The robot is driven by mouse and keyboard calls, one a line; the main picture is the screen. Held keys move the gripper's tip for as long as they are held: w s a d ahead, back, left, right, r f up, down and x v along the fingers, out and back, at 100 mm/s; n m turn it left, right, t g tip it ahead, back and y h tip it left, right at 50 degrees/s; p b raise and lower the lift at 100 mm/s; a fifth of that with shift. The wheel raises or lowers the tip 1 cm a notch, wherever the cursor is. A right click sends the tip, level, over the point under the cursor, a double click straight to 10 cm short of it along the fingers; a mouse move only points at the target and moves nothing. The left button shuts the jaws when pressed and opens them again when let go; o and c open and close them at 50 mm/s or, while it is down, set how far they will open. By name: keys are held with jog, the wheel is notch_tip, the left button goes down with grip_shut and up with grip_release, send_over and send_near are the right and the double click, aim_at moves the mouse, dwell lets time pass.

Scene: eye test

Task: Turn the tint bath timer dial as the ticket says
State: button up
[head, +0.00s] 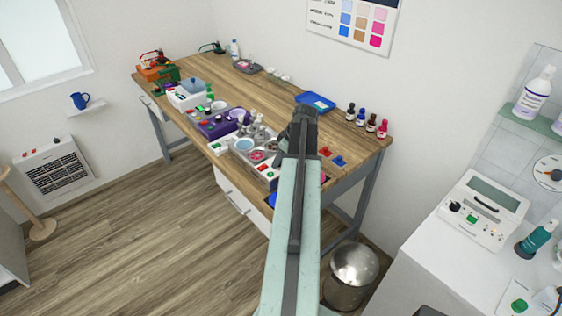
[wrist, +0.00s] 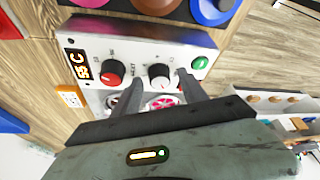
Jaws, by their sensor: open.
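In the wrist view, the tint bath's white control panel (wrist: 130,42) carries a red-capped dial (wrist: 112,73), a pale-capped dial (wrist: 160,75) and a green button (wrist: 200,63). A lit display (wrist: 79,64) at its left end shows orange characters, seemingly a temperature in C. The dial labels are too small to read, so I cannot tell which dial is the timer. My gripper (wrist: 160,90) is open, its fingers either side of the pale-capped dial in the picture; contact cannot be told. In the head view, the tint bath (head: 268,172) is partly behind my arm. I see no readable ticket.
Round pots (wrist: 210,8) sit beyond the panel. A pink-and-white round thing (wrist: 160,102) shows between my fingers. The workbench (head: 217,85) also holds a purple unit (head: 217,125), a blue tray (head: 316,101) and several small bottles (head: 371,122). A metal bin (head: 353,270) stands below right.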

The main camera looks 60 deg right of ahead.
grip_shut()
jog(key=shift+s+d, duration=0.1)
jog(key=shift+d, duration=0.2)
jog(key=shift+a, duration=0.3)
jog(key=m+h, duration=0.1)
jog(key=m, duration=0.1)
jog(key=shift+a+r+m, duration=0.1)
jog(key=shift+a+m, duration=0.05)
jog(key=shift+m, duration=0.25)
jog(key=m+h, duration=0.1)
jog(key=m, duration=0.2)
jog(key=m+g+h, duration=0.1)
jog(key=m, duration=0.2)
jog(key=shift+a+m+h, duration=0.1)
jog(key=shift+m+h, duration=0.2)
grip_release()
